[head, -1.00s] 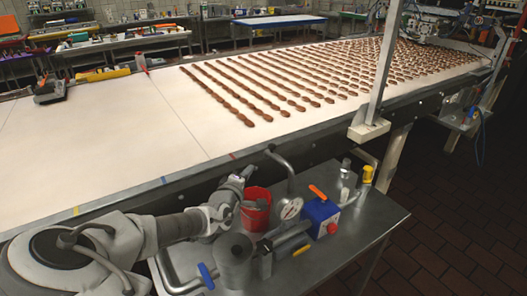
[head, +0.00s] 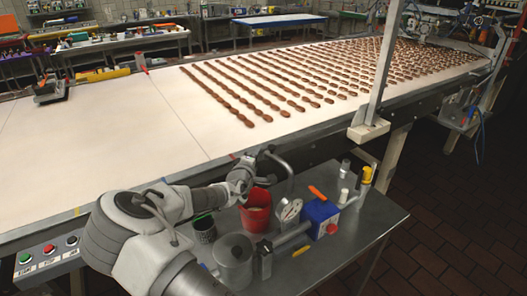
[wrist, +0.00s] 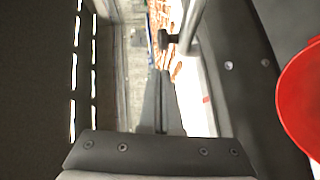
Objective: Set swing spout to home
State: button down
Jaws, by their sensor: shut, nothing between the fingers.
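The swing spout (head: 285,164) is a curved grey metal pipe rising from the steel side table, with its upper end near the belt edge. My gripper (head: 244,176) is at the upper left of it, just above the red bucket (head: 256,208). The gripper is shut and empty. It looks close to the spout's upper end, but I cannot tell whether they touch. In the wrist view a pale pipe, probably the spout (wrist: 190,28), runs down from the top with a dark knob-like end. The bucket's red rim shows at the right edge there.
The steel table (head: 375,225) also holds a gauge (head: 288,209), a blue box (head: 321,215), a grey canister (head: 234,258) and a dark cup (head: 204,229). The conveyor belt (head: 120,125) with brown pieces lies behind. A button panel (head: 48,259) is at lower left.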

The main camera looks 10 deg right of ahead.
aim_at(265, 150)
jog(key=shift+w+d+f, duration=0.1)
jog(key=shift+w+d, duration=0.1)
jog(key=shift+d, duration=0.4)
jog(key=shift+w+d+f, duration=0.1)
jog(key=shift+w+d, duration=0.1)
jog(key=shift+d, duration=0.4)
jog(key=shift+f, duration=0.1)
jog(key=shift+w+d+b, duration=0.45)
jog(key=shift+w+b, duration=0.15)
jog(key=shift+b, duration=0.65)
jog(key=shift+s, duration=0.1)
jog(key=v, duration=1.7)
jog(key=shift+s+a, duration=0.15)
jog(key=shift+s, duration=0.05)
